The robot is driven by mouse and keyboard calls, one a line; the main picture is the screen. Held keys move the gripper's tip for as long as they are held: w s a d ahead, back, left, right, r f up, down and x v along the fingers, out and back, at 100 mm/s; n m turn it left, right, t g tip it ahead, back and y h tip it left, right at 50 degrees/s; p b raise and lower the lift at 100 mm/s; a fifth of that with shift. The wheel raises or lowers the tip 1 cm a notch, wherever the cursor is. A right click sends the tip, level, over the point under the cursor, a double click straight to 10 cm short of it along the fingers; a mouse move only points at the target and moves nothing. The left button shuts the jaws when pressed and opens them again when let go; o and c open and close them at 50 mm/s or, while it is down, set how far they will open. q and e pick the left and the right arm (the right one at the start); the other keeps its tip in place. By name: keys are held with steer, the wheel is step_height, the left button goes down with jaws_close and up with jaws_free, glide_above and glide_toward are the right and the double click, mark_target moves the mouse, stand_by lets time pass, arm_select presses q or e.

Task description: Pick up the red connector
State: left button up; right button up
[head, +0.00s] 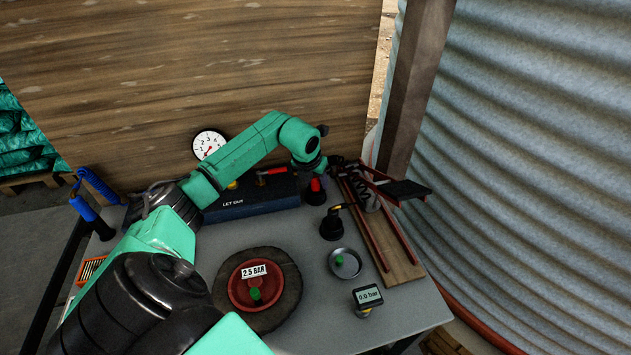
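The red connector (315,185) shows as a small red piece on a dark round base near the back of the table, right of the dark blue box. My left arm reaches over the table from the lower left. Its gripper (316,168) is directly above the red connector and very close to it. The fingers are small, dark and partly hidden, so I cannot tell whether they touch it. My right gripper is not in view.
A blue box marked "LET OUT" (262,201) stands left of the connector. A second dark holder (332,227), a metal dish (345,263), a pressure display (367,296), a wheel (284,300) and a pump on a board (401,269) are nearby. A corrugated wall (540,150) rises right.

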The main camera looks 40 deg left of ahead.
arm_select(q)
jaws_close()
step_height(320, 180, up, 20)
stand_by(0.4)
